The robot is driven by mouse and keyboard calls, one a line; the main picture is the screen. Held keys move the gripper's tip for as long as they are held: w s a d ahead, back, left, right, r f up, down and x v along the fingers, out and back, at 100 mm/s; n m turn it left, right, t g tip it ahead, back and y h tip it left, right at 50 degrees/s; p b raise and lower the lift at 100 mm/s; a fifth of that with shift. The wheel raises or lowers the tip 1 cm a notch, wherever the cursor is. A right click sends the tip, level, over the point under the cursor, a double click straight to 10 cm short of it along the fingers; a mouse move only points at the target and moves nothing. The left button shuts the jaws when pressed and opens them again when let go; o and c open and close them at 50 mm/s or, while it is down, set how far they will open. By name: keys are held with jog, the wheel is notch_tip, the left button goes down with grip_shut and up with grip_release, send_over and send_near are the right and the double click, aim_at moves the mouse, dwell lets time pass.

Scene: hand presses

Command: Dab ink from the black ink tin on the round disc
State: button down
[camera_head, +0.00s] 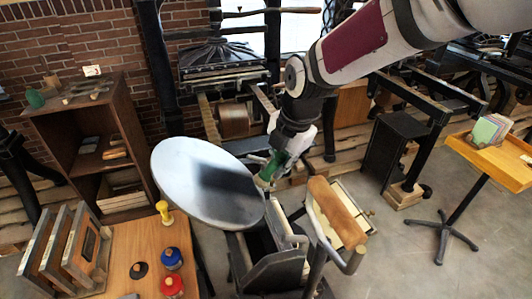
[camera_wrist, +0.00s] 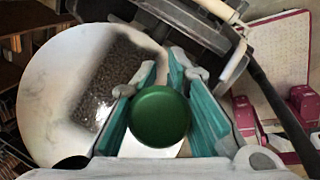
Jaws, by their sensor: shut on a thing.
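The round disc (camera_head: 190,165) is a pale, tilted metal plate on the press in the head view. A dark patch covers its right part; it looks speckled in the wrist view, where the disc (camera_wrist: 48,90) fills the left. My gripper (camera_head: 268,172) is at the disc's right edge, shut on a green-handled dabber (camera_head: 274,166). Its round green top (camera_wrist: 160,116) sits between the teal fingers in the wrist view. Whether its pale lower end touches the disc I cannot tell. A small dark round item (camera_head: 138,270) on the table may be the black ink tin.
The wooden table (camera_head: 120,240) at lower left holds a yellow-handled tool (camera_head: 164,212), a blue tin (camera_head: 172,258), a red tin (camera_head: 172,285) and a rack of frames (camera_head: 60,250). Press bars and a wooden block (camera_head: 338,212) stand close right of my gripper. Open floor lies further right.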

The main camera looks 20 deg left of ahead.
aim_at(266, 181)
jog(key=shift+s+a+f, duration=0.35)
jog(key=shift+a+f, duration=0.05)
jog(key=shift+f, duration=0.35)
jog(key=shift+s+a+f, duration=0.3)
jog(key=shift+a+f, duration=0.1)
jog(key=shift+f, duration=0.35)
jog(key=shift+s+a+f, duration=0.35)
jog(key=shift+a+f, duration=0.05)
jog(key=shift+f, duration=0.35)
jog(key=shift+s+a+f, duration=0.25)
jog(key=shift+a+f, duration=0.05)
jog(key=shift+f, duration=0.15)
dwell(0.7)
notch_tip(266, 181, up, 5)
jog(key=w+d, duration=0.2)
jog(key=shift+w+d, duration=0.2)
jog(key=shift+d, duration=0.2)
dwell(0.5)
